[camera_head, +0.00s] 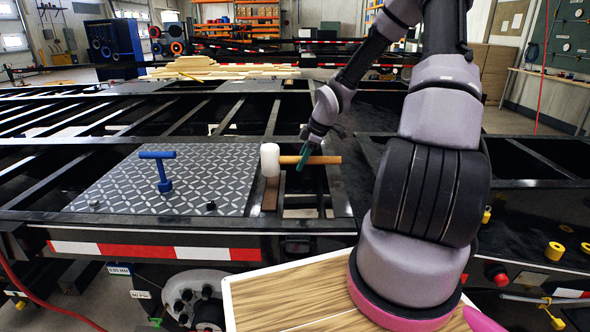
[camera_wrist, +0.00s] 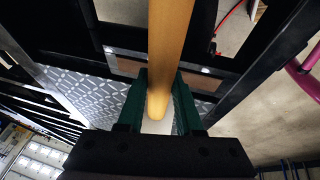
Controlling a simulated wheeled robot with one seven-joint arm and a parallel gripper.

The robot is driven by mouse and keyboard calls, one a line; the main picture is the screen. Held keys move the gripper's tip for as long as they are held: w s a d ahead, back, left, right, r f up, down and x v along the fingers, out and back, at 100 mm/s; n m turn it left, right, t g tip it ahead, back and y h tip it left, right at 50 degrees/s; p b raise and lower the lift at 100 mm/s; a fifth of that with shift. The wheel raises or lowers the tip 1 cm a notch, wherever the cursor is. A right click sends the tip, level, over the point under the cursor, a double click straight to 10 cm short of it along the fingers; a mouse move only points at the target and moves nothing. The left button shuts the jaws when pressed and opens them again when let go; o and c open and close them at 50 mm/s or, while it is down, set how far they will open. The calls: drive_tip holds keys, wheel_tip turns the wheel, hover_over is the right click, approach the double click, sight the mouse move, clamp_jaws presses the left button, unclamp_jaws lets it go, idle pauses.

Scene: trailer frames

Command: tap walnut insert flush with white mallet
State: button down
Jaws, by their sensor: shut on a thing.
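The mallet has a white head (camera_head: 270,159) and a tan wooden handle (camera_head: 322,160). It is held level, with the head to the left. My gripper (camera_head: 303,160) has green fingers shut on the handle, just right of the head. In the wrist view the handle (camera_wrist: 171,40) runs between the fingers (camera_wrist: 160,103), and part of the white head (camera_wrist: 157,127) shows beyond it. The brown walnut insert (camera_head: 270,194) lies below the head, along the right edge of the patterned plate. The head hides its far part, and I cannot tell whether they touch.
A grey diamond-patterned plate (camera_head: 120,187) with a blue T-handle (camera_head: 163,168) standing on it lies left of the insert. Black trailer rails (camera_head: 200,223) surround open gaps. A wooden board (camera_head: 295,300) is at the front. Yellow parts (camera_head: 554,251) sit at right.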

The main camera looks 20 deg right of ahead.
drive_tip(key=shift+f, duration=0.35)
idle(0.9)
drive_tip(key=shift+r, duration=0.1)
idle(0.3)
drive_tip(key=shift+r, duration=0.2)
wheel_tip(320, 180, down, 6)
drive_tip(key=shift+r, duration=2.6)
